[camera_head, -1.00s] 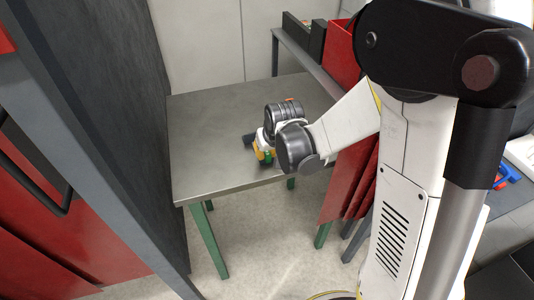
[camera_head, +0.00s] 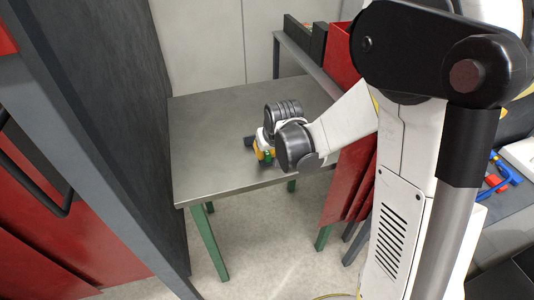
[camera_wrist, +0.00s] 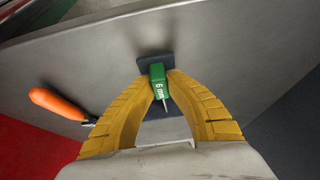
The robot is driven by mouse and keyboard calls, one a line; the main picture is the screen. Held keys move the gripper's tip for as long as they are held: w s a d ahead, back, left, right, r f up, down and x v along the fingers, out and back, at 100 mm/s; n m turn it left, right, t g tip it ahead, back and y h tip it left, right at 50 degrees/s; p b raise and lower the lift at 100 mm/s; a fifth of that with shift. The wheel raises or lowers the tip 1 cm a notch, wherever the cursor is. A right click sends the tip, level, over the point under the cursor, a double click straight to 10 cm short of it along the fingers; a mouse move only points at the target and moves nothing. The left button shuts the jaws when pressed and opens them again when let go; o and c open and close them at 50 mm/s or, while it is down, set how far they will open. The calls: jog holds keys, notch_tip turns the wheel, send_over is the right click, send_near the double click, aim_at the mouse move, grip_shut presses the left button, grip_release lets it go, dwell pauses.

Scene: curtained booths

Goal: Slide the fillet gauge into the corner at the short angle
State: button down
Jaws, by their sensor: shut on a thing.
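The fillet gauge shows in the wrist view as a small green block (camera_wrist: 158,88) marked "6 mm", with a thin metal piece sticking out toward my palm. My gripper (camera_wrist: 157,78) is shut on it with its yellow ribbed fingers. A dark grey piece (camera_wrist: 148,62), which looks like the short angle, is just past the green block on the metal table. In the head view the dark piece (camera_head: 249,141) lies left of my gripper (camera_head: 263,155), and the green gauge (camera_head: 268,156) shows at the fingers. I cannot tell whether gauge and angle touch.
The grey metal table (camera_head: 215,125) is mostly bare to the left. An orange-handled tool (camera_wrist: 58,103) lies on it, left of my fingers in the wrist view. A dark grey partition (camera_head: 105,95) stands left; a shelf with dark boxes (camera_head: 305,38) and red panels are behind and right.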

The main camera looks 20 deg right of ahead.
jog(key=c, duration=1.4)
grip_release()
jog(key=shift+r, duration=0.1)
jog(key=v, duration=1.2)
jog(key=s+r+t, duration=0.1)
jog(key=s+r, duration=0.3)
jog(key=s, duration=1.2)
jog(key=shift+t, duration=0.4)
